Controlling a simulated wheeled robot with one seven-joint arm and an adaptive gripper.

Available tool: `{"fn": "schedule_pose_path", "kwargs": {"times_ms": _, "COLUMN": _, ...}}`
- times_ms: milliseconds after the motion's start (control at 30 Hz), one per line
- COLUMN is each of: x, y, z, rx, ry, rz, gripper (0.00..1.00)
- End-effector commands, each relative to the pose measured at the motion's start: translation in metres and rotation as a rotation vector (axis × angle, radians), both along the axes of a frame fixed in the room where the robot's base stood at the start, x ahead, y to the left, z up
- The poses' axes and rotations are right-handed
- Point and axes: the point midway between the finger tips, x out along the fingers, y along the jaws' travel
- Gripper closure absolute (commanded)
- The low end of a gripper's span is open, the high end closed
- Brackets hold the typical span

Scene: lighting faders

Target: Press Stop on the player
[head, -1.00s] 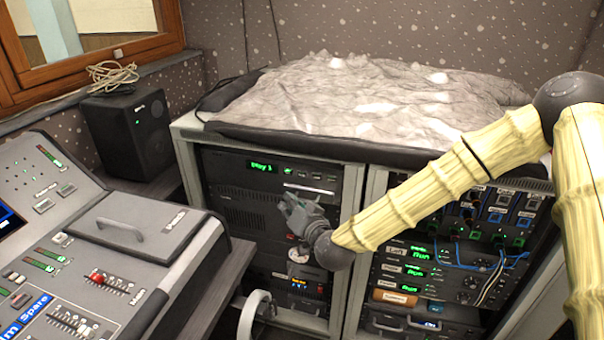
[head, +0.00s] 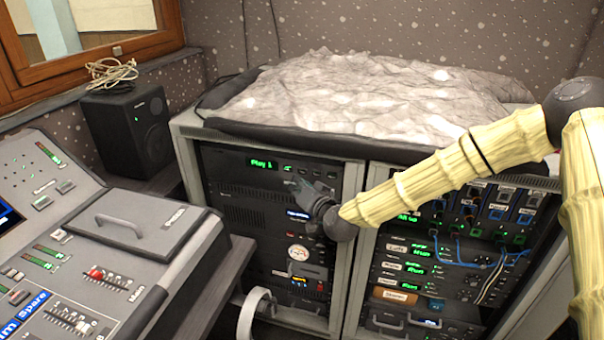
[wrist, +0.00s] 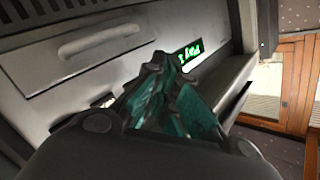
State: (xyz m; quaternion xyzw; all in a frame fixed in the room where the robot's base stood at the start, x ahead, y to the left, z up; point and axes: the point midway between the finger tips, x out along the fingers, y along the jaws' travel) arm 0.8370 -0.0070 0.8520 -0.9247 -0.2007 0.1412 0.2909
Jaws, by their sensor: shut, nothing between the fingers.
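The player (head: 235,165) is the dark unit at the top of the left rack bay. Its green display (head: 264,164) reads "Play 1", and it also shows in the wrist view (wrist: 188,53). Small buttons (head: 317,175) sit to the right of the display; their labels are too small to read. My gripper (head: 297,181) is shut and empty in front of the player's right half, close to its face. In the wrist view its fingertips (wrist: 157,62) point at the panel just beside the display. The fingers hide the buttons there, and I cannot tell whether they touch.
A second rack bay (head: 405,270) with blue cables is on the right. A crumpled grey cover (head: 340,95) lies on top of the rack. A mixing desk (head: 120,245) and a black speaker (head: 130,130) stand on the left. A curved pale handle (head: 248,312) rises in front.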

Motion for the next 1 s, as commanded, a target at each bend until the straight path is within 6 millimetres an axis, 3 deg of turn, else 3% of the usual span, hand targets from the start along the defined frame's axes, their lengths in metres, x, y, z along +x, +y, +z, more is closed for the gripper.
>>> {"fn": "schedule_pose_path", "kwargs": {"times_ms": 233, "x": 0.0107, "y": -0.0037, "z": 0.0002, "rx": -0.001, "ry": -0.001, "rz": 0.0, "gripper": 1.0}}
{"fn": "schedule_pose_path", "kwargs": {"times_ms": 1000, "x": 0.0112, "y": -0.0038, "z": 0.0003, "rx": -0.001, "ry": 0.0, "rz": 0.0, "gripper": 1.0}}
